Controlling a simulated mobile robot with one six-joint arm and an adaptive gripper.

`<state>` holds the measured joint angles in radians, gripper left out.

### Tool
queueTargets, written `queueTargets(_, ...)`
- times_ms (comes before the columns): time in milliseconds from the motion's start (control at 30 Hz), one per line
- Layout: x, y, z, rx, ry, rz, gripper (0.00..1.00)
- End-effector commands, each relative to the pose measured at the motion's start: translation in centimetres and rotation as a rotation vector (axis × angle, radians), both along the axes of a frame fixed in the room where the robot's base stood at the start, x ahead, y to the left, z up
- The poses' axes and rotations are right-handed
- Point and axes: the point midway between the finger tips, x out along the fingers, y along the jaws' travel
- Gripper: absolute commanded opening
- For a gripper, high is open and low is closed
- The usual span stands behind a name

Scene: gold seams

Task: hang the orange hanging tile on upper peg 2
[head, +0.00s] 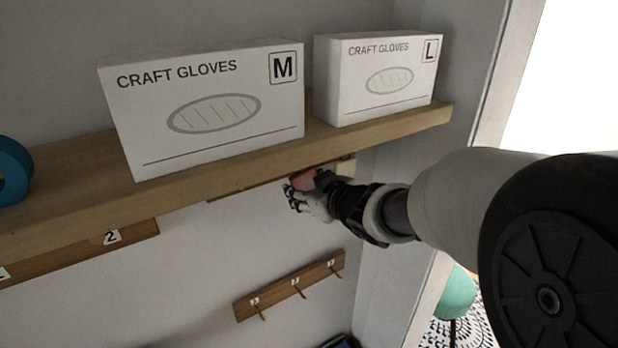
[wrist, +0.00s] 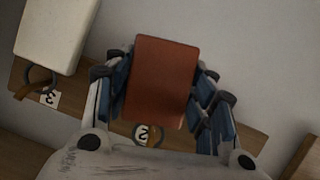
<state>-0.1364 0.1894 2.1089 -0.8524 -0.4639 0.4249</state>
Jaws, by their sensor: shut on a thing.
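The orange tile (wrist: 162,80) is held between the fingers of my gripper (wrist: 165,95) in the wrist view. The fingers are closed on its two sides. In the head view my gripper (head: 300,195) is below the shelf, with a small part of the orange tile (head: 303,180) showing. The upper peg board (wrist: 190,118) lies behind the tile in the wrist view. A label 2 (wrist: 142,134) shows just below the tile's lower edge; the peg there is mostly hidden. I cannot tell whether the tile touches the peg.
A pale tile (wrist: 50,35) hangs by label 3 (wrist: 48,97) on the same board. A wooden shelf (head: 215,158) with two glove boxes (head: 205,110) (head: 380,78) is above my gripper. A lower peg board (head: 290,285) with bare pegs is below.

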Motion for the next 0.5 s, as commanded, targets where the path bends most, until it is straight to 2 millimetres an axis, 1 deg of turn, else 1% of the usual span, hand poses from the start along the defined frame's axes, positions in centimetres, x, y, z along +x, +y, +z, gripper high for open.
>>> queueTargets(500,0.24,0.16,-0.22,0.001,-0.001,0.000,0.24)
